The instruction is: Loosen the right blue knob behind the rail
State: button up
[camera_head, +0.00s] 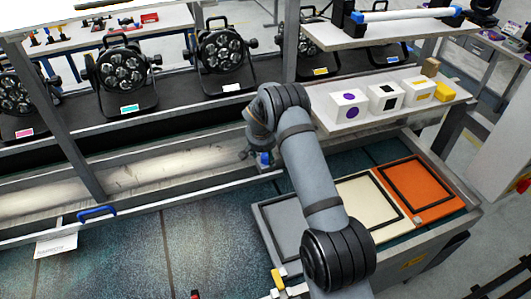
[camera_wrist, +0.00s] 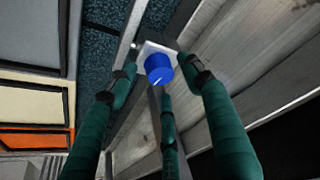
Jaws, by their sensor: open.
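The right blue knob (camera_wrist: 159,70) shows in the wrist view as a round blue cap with a short white line on its face, on a pale square plate (camera_wrist: 150,49). A bit of blue also shows below my wrist in the head view (camera_head: 264,158), behind the front rail. My gripper (camera_wrist: 160,82) is open, with green fingers spread to the left, right and below the knob. The fingertips are close to the knob; I cannot tell whether they touch it. In the head view my gripper (camera_head: 253,156) points down at the rail and is partly hidden by my arm.
Several black par lights (camera_head: 123,72) stand behind the trough. A metal post (camera_head: 290,45) rises just behind my wrist. A shelf (camera_head: 365,116) with white boxes is on the right, above grey, cream and orange panels (camera_head: 417,215). A blue handle (camera_head: 97,211) sits on the rail at left.

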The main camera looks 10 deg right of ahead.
jog(key=shift+w+f, duration=0.2)
jog(key=shift+f, duration=0.4)
jog(key=c, duration=0.3)
jog(key=shift+r, duration=0.1)
jog(key=c, duration=0.8)
